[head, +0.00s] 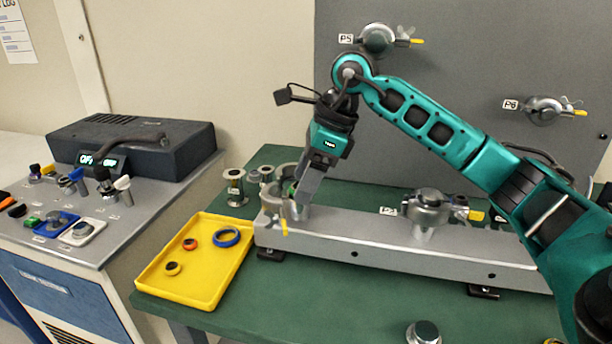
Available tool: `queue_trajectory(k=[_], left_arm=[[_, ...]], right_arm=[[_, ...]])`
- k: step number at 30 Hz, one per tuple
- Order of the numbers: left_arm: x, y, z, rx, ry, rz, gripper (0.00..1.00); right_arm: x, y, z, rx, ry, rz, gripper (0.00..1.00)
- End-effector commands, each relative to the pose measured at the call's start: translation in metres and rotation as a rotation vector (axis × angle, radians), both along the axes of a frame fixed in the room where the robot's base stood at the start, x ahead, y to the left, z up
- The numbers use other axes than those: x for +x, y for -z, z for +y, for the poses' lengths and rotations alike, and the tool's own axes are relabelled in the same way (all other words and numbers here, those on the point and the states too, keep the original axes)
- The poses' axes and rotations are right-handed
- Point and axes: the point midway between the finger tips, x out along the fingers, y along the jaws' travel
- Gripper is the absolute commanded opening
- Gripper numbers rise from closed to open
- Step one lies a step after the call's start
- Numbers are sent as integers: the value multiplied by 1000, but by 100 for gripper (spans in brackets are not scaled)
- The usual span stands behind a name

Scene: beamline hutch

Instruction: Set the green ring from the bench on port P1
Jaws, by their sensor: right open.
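A green ring (289,188) shows as a small patch at the port on the left end of the grey rail; I take this port (272,203) to be P1, though its label is hidden. My right gripper (299,195) points down into this port with its fingertips beside the green ring. It is open. The fingers cover most of the ring, so I cannot tell whether it lies flat or is fully seated. My left gripper is out of view.
A yellow tray (205,290) at the left holds a blue ring (226,237) and two smaller rings. Metal fittings (235,187) stand behind it. Port P2 (430,212) has a clamp along the rail. A metal piece (423,333) stands at the front of the green bench (350,300).

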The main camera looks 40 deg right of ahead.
Motion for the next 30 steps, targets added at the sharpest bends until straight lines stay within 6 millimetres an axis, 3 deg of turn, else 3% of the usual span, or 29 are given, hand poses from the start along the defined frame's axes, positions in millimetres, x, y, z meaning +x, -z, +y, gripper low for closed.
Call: queue_trajectory(k=[8,21,30], left_arm=[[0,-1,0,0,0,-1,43],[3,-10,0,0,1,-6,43],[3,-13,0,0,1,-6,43]], right_arm=[[-1,-7,-2,0,1,-2,72],[-20,-90,-30,1,2,-4,72],[-28,-118,-40,1,1,0,72]])
